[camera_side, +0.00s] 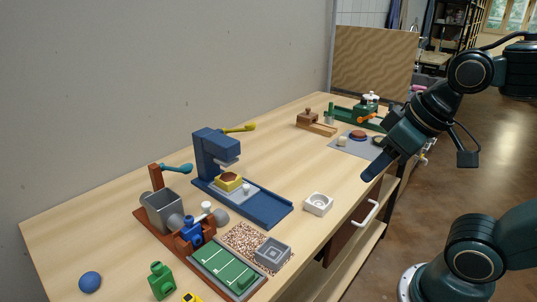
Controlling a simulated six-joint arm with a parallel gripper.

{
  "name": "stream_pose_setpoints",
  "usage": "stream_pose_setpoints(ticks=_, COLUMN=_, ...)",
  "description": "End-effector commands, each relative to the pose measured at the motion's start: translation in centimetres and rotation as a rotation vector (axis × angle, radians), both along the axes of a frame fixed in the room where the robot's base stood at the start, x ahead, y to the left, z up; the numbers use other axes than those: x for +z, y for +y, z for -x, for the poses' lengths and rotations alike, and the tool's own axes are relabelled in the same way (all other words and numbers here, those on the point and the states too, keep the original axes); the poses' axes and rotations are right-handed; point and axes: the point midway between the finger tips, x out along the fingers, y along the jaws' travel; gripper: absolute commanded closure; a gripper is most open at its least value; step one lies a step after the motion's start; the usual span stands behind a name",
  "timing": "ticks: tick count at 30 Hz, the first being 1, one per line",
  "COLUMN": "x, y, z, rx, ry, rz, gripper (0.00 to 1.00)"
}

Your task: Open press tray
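The blue press (212,149) stands left of centre on the wooden table, with a yellow-green lever (238,128) at its top. Its long blue base (268,209) runs toward the front right. A light grey tray (237,197) lies on this base, partly under the press head, with a small pale knob (246,188) at its front. A yellow block (228,182) with a brown round top sits on the tray. My gripper (376,168) is to the right of the press, over the table's front edge, well apart from the tray. Its finger gap is not clear.
A white square dish (318,203) stands right of the press base. A grey hopper machine (162,211), a green board (225,268) and a grey square bowl (272,253) are in front. A white drawer handle (365,214) juts from the table front. Table behind the dish is clear.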

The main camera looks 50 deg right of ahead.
Motion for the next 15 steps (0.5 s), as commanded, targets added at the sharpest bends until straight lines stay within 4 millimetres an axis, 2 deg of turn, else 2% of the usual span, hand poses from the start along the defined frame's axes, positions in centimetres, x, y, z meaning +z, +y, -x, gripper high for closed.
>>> stream_pose_setpoints(ticks=5, x=0.8, y=-0.2, z=-2.2, rx=-0.056, ry=0.019, rz=-0.014, gripper=0.59)
stream_pose_setpoints(ticks=15, x=1.8, y=-0.5, z=-9.1, rx=-0.230, ry=0.062, rz=-0.044, gripper=0.59)
